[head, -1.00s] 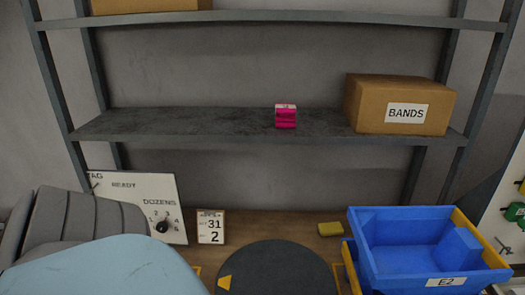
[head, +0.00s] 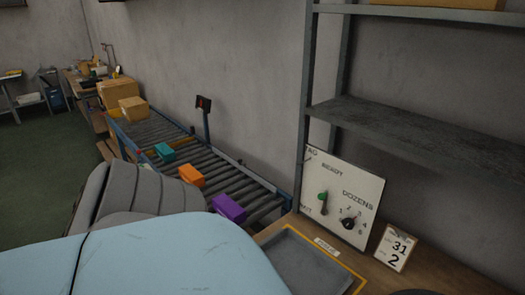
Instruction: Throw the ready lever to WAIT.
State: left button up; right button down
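A white panel (head: 349,181) leans at the back of the bench, below the shelf rack. It carries a lever with a green knob (head: 322,196) under the word READY. The knob is at the upper end of the lever, on the READY side. A partly cut-off word, which looks like WAIT, is at the panel's lower left. A black dial (head: 348,223) marked DOZENS is right of the lever. Neither of my grippers shows in the head view.
A grey tray (head: 307,265) with a yellow edge lies in front of the panel. A date card (head: 395,248) stands to its right. A roller conveyor (head: 190,160) at left carries purple (head: 229,208), orange (head: 190,175) and teal (head: 164,151) boxes. Large pale-blue and grey parts cover the lower left.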

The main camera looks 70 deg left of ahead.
aim_at(322, 196)
jog(key=u, duration=1.6)
jog(key=j+u, duration=0.35)
jog(key=l, duration=0.1)
